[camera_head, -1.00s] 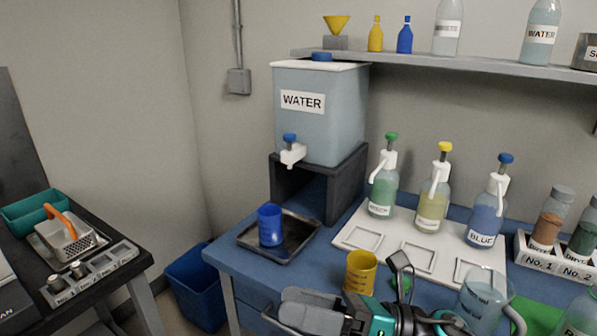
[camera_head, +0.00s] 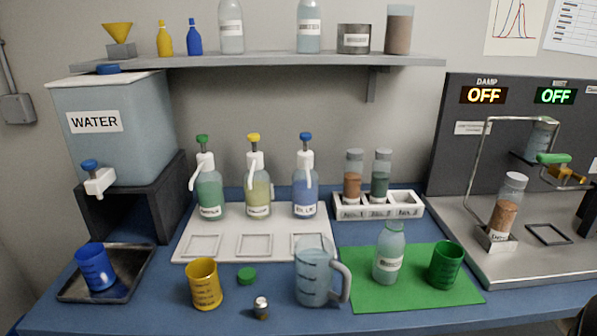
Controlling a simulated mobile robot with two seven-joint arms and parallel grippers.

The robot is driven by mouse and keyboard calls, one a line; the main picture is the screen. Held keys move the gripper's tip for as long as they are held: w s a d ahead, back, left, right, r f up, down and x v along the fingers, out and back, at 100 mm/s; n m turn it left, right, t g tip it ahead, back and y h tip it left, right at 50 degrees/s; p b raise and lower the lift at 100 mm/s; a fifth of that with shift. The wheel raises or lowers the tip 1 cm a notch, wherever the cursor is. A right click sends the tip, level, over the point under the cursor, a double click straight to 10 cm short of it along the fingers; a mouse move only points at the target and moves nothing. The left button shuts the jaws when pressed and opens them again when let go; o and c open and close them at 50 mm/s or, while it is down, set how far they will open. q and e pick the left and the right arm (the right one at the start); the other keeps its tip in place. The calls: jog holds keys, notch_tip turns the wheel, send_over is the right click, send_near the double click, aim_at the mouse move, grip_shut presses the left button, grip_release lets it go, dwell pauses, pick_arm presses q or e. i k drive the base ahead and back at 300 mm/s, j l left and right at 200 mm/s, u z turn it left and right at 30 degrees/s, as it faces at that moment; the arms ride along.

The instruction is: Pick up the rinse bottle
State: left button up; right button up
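No label in view reads clearly as rinse. An uncapped clear bottle (camera_head: 388,258) with a small white label stands upright on the green mat (camera_head: 355,287), between the clear jug (camera_head: 312,275) and the green cup (camera_head: 445,265). Its label is too small to read. A loose green cap (camera_head: 247,276) lies on the table left of the jug. Two more labelled clear bottles stand on the shelf, a left one (camera_head: 231,28) and a right one (camera_head: 308,27). Neither of my grippers is in view.
A yellow cup (camera_head: 205,284) and a small metal weight-like piece (camera_head: 261,307) are near the front. The water tank (camera_head: 120,130) stands left, a grey apparatus (camera_head: 465,150) right.

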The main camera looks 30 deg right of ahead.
aim_at(391, 244)
jog(key=z, duration=0.4)
jog(key=l+z, duration=0.1)
jog(key=z, duration=0.3)
jog(key=l+z, duration=0.1)
jog(key=z, duration=0.65)
